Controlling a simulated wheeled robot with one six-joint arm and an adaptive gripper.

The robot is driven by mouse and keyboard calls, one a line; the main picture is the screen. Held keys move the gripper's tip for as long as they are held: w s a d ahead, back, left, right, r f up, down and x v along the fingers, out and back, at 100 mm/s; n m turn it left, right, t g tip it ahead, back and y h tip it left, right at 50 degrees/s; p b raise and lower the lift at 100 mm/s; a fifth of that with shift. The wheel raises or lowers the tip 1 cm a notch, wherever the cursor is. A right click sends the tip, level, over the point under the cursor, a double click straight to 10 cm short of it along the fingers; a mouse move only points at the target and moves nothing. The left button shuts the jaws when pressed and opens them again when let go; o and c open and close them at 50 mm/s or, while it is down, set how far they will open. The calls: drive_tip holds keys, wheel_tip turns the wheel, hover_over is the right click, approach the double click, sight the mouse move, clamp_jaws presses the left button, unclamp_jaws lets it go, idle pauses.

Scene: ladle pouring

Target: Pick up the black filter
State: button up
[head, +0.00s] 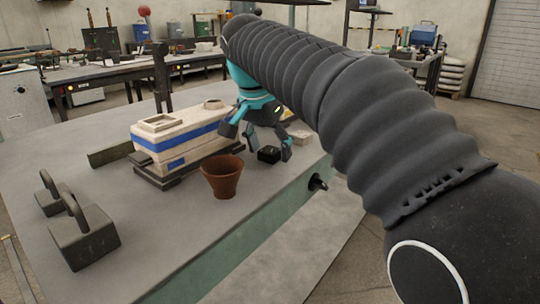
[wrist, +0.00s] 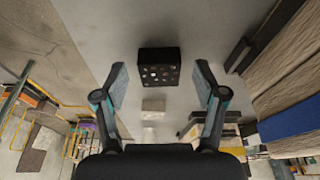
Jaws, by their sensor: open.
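The black filter (head: 268,154) is a small dark block on the grey table, near its right edge. In the wrist view the black filter (wrist: 159,67) shows a face with several round holes. My gripper (head: 258,143) is open and hangs close above the filter, with its fingers spread. In the wrist view my gripper (wrist: 161,84) has one finger on each side of the filter's line. The filter appears just beyond the fingertips, between them and with gaps on both sides. I see no contact.
A beige mould with a blue band (head: 185,139) stands left of the filter. A brown crucible (head: 222,176) stands in front of it. A pale block (head: 301,137) lies behind the filter. Two handled weights (head: 85,238) sit at the left. The table's front middle is clear.

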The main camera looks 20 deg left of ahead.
sight(275, 150)
drive_tip(key=c, duration=1)
drive_tip(key=shift+o, duration=0.2)
drive_tip(key=shift+r, duration=0.6)
drive_tip(key=r, duration=0.1)
drive_tip(key=r+p, duration=0.1)
drive_tip(key=d+r, duration=0.1)
drive_tip(key=r, duration=0.1)
drive_tip(key=shift+w, duration=0.3)
drive_tip(key=w+d+r+p, duration=0.1)
drive_tip(key=w+d+r, duration=0.3)
drive_tip(key=d, duration=0.5)
drive_tip(key=shift+d+r, duration=0.3)
drive_tip(key=shift+r, duration=0.6)
drive_tip(key=shift+w, duration=0.1)
